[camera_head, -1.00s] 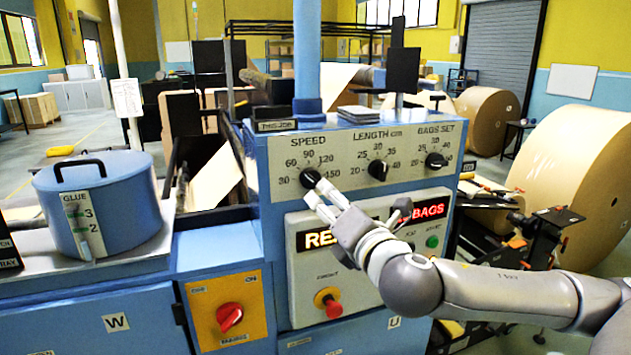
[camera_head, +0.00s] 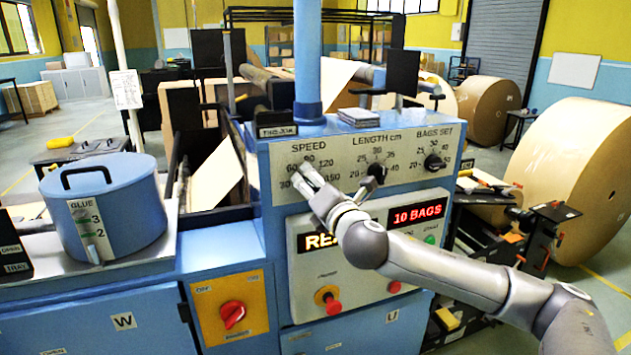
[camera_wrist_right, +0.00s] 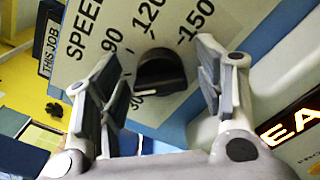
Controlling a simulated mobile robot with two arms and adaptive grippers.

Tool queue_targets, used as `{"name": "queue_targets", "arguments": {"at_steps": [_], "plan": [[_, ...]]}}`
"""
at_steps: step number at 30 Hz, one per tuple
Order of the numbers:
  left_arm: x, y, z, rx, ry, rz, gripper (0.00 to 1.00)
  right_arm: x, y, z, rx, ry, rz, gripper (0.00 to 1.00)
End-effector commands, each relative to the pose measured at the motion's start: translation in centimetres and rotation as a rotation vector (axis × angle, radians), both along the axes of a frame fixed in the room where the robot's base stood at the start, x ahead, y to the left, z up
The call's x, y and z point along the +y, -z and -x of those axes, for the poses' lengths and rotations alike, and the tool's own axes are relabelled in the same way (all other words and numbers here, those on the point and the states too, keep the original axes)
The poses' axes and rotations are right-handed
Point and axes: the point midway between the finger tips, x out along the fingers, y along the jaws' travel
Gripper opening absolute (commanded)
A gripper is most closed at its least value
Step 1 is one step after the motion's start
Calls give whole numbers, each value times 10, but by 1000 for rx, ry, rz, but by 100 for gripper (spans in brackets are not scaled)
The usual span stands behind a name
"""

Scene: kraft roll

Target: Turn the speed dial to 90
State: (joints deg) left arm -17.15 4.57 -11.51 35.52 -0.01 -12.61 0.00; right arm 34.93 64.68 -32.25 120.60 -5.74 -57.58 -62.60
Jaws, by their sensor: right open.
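The speed dial (camera_wrist_right: 160,74) is a black knob on the pale panel, among printed numbers 90, 120 and 150 in the right wrist view. I see no contact. My left gripper is not in view.
The length dial (camera_head: 376,171) and the bags set dial (camera_head: 434,161) sit to the right on the same panel. Below are a lit red display (camera_head: 417,215) and a red button (camera_head: 331,304). A blue glue pot (camera_head: 125,220) stands at left.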

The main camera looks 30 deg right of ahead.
Motion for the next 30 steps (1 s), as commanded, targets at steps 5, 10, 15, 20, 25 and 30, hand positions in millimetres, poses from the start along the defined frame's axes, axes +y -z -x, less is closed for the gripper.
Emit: {"name": "queue_targets", "arguments": {"at_steps": [5,10,15,20,25,30], "plan": [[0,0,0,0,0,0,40,0,0,-2,0,-1,0,62],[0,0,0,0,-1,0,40,0,0,-2,0,-1,0,56],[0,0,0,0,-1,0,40,0,0,-1,0,-1,0,35],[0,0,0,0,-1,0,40,0,0,-1,1,-1,0,16],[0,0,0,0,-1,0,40,0,1,-1,-2,-1,-11,16],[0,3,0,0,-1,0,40,0,1,-1,-15,0,-63,16]]}}
